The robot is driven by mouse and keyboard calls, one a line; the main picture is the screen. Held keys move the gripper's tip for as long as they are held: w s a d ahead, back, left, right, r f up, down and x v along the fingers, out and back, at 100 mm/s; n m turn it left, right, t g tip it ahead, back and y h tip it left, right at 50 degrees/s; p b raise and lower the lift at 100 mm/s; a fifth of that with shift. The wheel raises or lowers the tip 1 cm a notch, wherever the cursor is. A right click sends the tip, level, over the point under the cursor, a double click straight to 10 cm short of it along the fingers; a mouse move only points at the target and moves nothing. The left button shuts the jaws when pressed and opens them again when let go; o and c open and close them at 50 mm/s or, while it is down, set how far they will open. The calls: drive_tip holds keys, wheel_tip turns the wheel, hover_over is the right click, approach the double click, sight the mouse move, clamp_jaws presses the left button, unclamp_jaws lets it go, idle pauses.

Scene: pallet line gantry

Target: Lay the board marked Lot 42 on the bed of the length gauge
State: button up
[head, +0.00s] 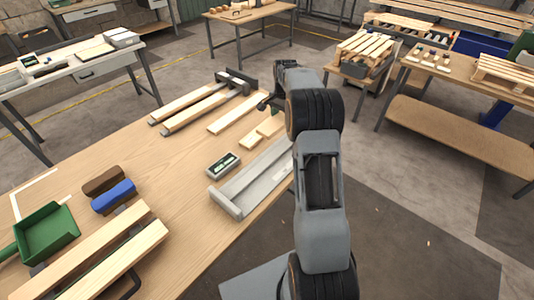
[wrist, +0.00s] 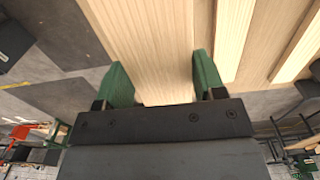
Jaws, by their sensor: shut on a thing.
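My gripper (wrist: 160,85) is shut on a pale wooden board (wrist: 155,40), which lies between its two green fingers in the wrist view. In the head view my gripper (head: 268,104) is at the table's right edge, partly hidden by my arm, just above short pale boards (head: 262,131). The length gauge appears to be the grey channel (head: 232,193) with a raised end and side wall, nearer than the gripper; its visible bed is empty. A small display box (head: 223,165) sits beside it. No Lot 42 marking is readable.
Another pale board (head: 236,112) lies left of my gripper, with longer boards (head: 190,103) by a dark clamp-like fixture (head: 236,80). A blue brush (head: 113,195), green dustpan (head: 47,233) and more planks (head: 100,250) occupy the near left. Bare tabletop lies between.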

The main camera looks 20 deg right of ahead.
sight(268, 160)
drive_tip(key=s+a, duration=0.1)
drive_tip(key=s+a+f, duration=0.1)
drive_tip(key=a, duration=0.1)
drive_tip(key=s+a+f+p, duration=0.1)
drive_tip(key=a, duration=0.1)
drive_tip(key=shift+s+a+f, duration=0.15)
drive_tip(key=shift+s+f, duration=0.1)
drive_tip(key=shift+s, duration=0.05)
drive_tip(key=f, duration=0.1)
drive_tip(key=s+a+f, duration=0.1)
drive_tip(key=a+f, duration=0.1)
drive_tip(key=f, duration=0.1)
drive_tip(key=shift+s+a+p, duration=0.1)
drive_tip(key=shift+s+p, duration=0.2)
drive_tip(key=shift+p, duration=0.05)
drive_tip(key=shift+s+a+f, duration=0.3)
drive_tip(key=shift+a+f, duration=0.1)
drive_tip(key=shift+f, duration=0.15)
drive_tip(key=f, duration=0.3)
drive_tip(key=shift+s+a+p, duration=0.25)
drive_tip(key=shift+a+p, duration=0.05)
drive_tip(key=shift+p, duration=0.1)
drive_tip(key=shift+f, duration=0.45)
drive_tip(key=shift+f, duration=0.15)
drive_tip(key=o, duration=1)
